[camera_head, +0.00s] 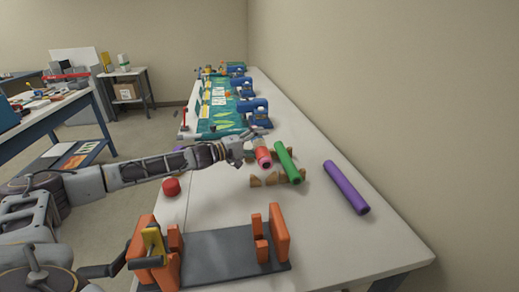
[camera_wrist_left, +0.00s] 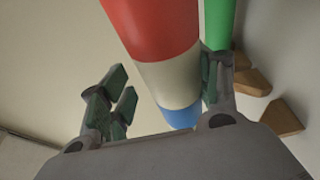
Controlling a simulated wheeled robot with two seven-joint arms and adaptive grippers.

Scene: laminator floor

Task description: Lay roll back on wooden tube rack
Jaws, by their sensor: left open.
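The roll (camera_head: 264,158) is red at its near end in the head view. In the left wrist view the roll (camera_wrist_left: 165,60) shows red, cream and blue bands. My left gripper (camera_head: 250,145) is at its far end, open, with the roll between its fingers; the right-hand finger is close to it, and I cannot tell if it touches. The left-hand finger stands clear. The wooden tube rack (camera_head: 256,181) has low notched blocks and bears a green roll (camera_head: 288,161). The red roll is beside the green one; whether it rests on the rack is unclear. My right gripper is not in view.
A purple roll (camera_head: 346,187) lies on the white table (camera_head: 340,245) to the right, near the wall. A grey plate fixture with orange uprights (camera_head: 279,233) stands in front. A red cylinder (camera_head: 171,187) is at the left edge. Blue machines (camera_head: 254,112) stand farther back.

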